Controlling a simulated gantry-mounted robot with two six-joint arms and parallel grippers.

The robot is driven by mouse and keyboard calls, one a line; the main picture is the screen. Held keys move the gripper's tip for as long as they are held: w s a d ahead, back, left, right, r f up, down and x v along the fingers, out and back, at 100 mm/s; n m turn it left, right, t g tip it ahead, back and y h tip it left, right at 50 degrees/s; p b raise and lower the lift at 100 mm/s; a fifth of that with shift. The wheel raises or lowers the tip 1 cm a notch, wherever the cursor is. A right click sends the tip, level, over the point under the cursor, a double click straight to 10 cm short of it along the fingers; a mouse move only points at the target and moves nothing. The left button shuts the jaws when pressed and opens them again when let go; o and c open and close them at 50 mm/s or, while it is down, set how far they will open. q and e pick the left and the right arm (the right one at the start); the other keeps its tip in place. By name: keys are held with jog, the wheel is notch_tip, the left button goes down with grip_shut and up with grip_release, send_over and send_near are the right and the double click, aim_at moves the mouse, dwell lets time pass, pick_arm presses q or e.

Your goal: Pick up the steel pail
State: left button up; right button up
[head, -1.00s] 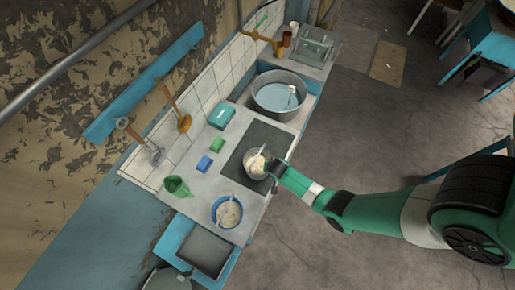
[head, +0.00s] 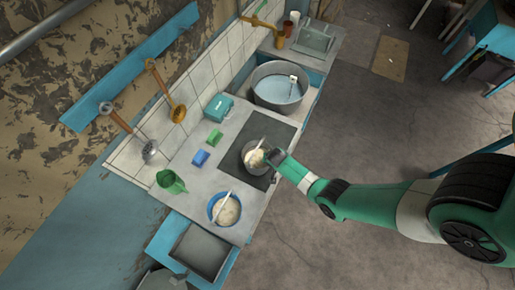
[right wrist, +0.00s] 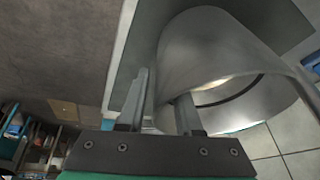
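The steel pail (head: 247,163) stands on the dark plate of the counter in the head view, with pale contents inside. In the right wrist view the pail (right wrist: 205,45) fills the upper middle, its wall and round rim close to the fingers. My right gripper (head: 266,156) is at the pail's right side. In the right wrist view my right gripper (right wrist: 163,90) has its two fingers apart, with the pail's wall showing around and between them. I cannot tell whether either finger touches it. My left gripper is not in view.
A blue bowl (head: 213,204) with pale contents and a green jug (head: 171,182) stand left of the pail. A blue sponge (head: 200,158), a green sponge (head: 214,138) and a teal box (head: 218,107) lie near the tiles. A large basin (head: 260,91) is behind.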

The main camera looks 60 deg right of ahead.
grip_shut()
dwell(1.2)
